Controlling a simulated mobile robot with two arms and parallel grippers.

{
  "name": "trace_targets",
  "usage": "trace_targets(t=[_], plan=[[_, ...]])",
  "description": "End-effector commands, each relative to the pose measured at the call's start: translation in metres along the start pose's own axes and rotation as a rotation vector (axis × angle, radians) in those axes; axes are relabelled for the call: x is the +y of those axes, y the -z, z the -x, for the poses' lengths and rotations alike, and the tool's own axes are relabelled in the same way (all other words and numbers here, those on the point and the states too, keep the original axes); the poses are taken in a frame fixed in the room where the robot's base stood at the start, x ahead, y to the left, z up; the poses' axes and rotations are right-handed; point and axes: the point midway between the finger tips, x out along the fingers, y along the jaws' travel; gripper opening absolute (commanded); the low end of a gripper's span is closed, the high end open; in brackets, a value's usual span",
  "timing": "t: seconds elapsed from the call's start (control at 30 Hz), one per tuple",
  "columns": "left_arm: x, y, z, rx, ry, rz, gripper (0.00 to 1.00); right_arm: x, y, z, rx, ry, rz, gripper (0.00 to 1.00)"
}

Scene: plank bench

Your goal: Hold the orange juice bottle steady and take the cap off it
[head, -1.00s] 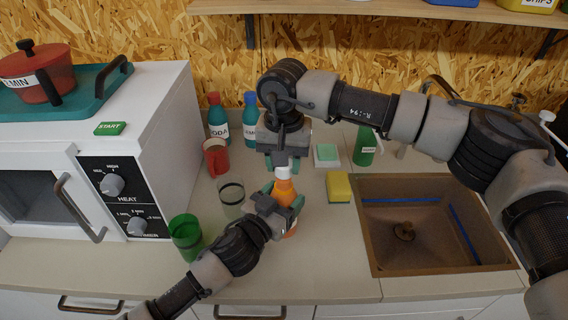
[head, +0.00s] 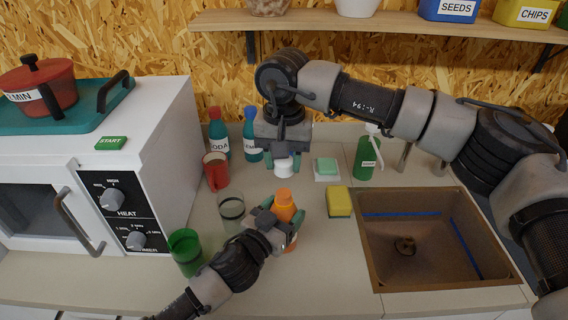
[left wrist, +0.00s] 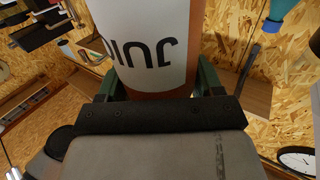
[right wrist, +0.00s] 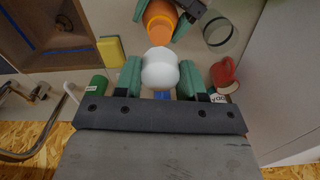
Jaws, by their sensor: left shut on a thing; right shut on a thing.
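The orange juice bottle (head: 284,207) stands upright on the counter in the head view, its orange neck bare. My left gripper (head: 276,222) is shut around its body. In the left wrist view the bottle's white label (left wrist: 150,50) shows between the fingers. The white cap (head: 284,166) is off the bottle, held above and apart from the neck by my right gripper (head: 283,155), which is shut on it. In the right wrist view the cap (right wrist: 160,68) sits between the green fingertips, with the open bottle neck (right wrist: 160,28) beyond it.
A clear glass (head: 231,210), a green cup (head: 186,252) and a red mug (head: 215,172) stand left of the bottle. A yellow sponge (head: 339,201) lies to the right, beside the sink (head: 436,240). Soda bottles (head: 218,133) and a green dispenser (head: 365,158) stand behind.

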Motion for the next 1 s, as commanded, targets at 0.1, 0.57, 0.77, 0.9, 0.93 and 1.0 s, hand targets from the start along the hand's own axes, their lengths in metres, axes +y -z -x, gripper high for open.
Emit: trace_targets(t=[0.1,0.57,0.77,0.9,0.93,1.0], plan=[[0.0,0.001,0.0,0.002,0.0,0.0,0.77,0.0,0.0,0.0,0.0,0.0,0.0,0.11],[0.0,0.0,0.003,0.0,0.0,0.001,0.96,0.0,0.0,-0.002,0.0,0.0,0.0,0.11],[0.0,-0.003,0.031,-0.001,-0.002,0.001,0.96,0.0,0.0,-0.007,0.0,0.0,0.0,0.11],[0.0,-0.003,0.061,-0.002,-0.001,0.002,0.96,0.0,0.0,-0.013,0.0,0.0,0.0,0.11],[0.0,-0.003,0.067,-0.002,-0.001,0.001,0.96,0.0,0.0,-0.014,0.0,0.0,0.0,0.11],[0.0,-0.004,0.082,-0.002,0.0,0.001,0.96,0.0,0.0,-0.017,0.0,0.0,0.0,0.11]])
